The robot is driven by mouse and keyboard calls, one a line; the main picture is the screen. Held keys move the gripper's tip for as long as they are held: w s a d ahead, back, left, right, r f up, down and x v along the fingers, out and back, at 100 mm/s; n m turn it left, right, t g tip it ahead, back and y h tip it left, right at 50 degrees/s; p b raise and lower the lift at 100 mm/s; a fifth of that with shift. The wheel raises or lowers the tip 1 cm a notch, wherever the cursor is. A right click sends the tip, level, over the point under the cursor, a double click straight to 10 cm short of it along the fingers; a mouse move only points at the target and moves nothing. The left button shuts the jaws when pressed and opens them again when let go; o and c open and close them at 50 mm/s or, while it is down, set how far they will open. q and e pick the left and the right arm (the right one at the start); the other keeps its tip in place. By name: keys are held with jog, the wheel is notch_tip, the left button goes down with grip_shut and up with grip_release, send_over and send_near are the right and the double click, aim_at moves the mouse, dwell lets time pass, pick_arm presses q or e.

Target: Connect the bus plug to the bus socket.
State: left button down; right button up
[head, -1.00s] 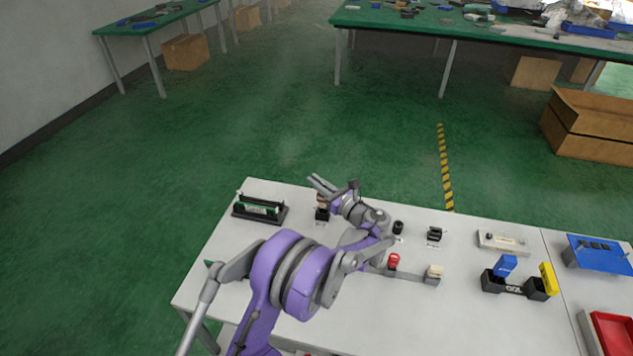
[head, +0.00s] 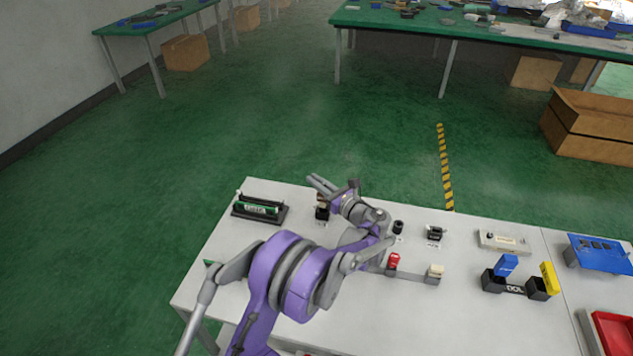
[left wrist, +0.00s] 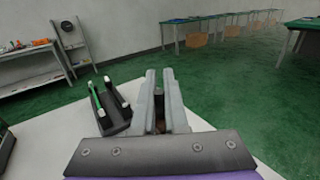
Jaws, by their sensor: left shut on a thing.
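My left gripper (head: 326,190) is over the back of the white table, just right of a black fixture with a green board. It is shut on a small tan piece that I take to be the bus plug (head: 321,199). A small black block, seemingly the bus socket (head: 321,214), is right below the plug. I cannot tell whether the two are touching or how far the plug is in. In the left wrist view the gripper's fingers (left wrist: 160,100) are close together with a brownish thing (left wrist: 159,124) between them, mostly hidden. My right gripper is not in view.
The black fixture with the green board (head: 260,209) stands left of the gripper. To the right are a black knob (head: 398,227), a black connector (head: 435,233), a red button (head: 393,261), a beige block (head: 435,271) and a black base with blue and yellow handles (head: 515,288).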

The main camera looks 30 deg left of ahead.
pick_arm(q)
jog(key=shift+b, duration=0.4)
dwell(0.8)
jog(key=shift+f+b, duration=1.65)
jog(key=shift+f, duration=0.45)
jog(key=c, duration=0.9)
grip_release()
jog(key=shift+o, duration=0.2)
notch_tip(320, 180, up, 10)
